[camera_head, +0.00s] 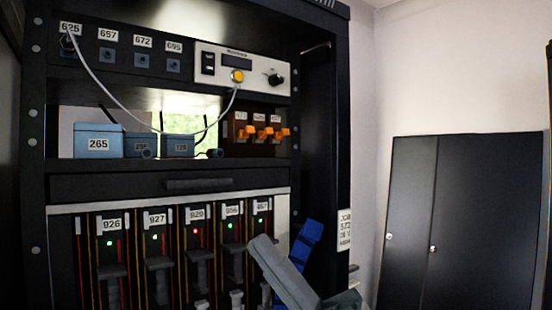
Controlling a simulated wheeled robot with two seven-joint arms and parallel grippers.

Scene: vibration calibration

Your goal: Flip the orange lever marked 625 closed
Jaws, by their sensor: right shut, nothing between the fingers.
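Three orange levers sit side by side on a brown panel (240,142) at the right of the rack's middle shelf: a left one (249,131), a middle one (265,133) and a right one (282,132). Their small labels above are too small to read surely, so I cannot tell which is marked 625. All three stick out towards me at a similar angle. My right gripper (262,246) is shut and empty, a grey shape at the lower middle, below the levers and apart from them. My left gripper is not in view.
A readable 625 label (70,29) is above a top-left socket with a grey cable looping to a white panel (217,60). Blue boxes (98,140) stand left of the levers. A drawer (110,187) and numbered modules lie below. The rack's right post (326,150) is close.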

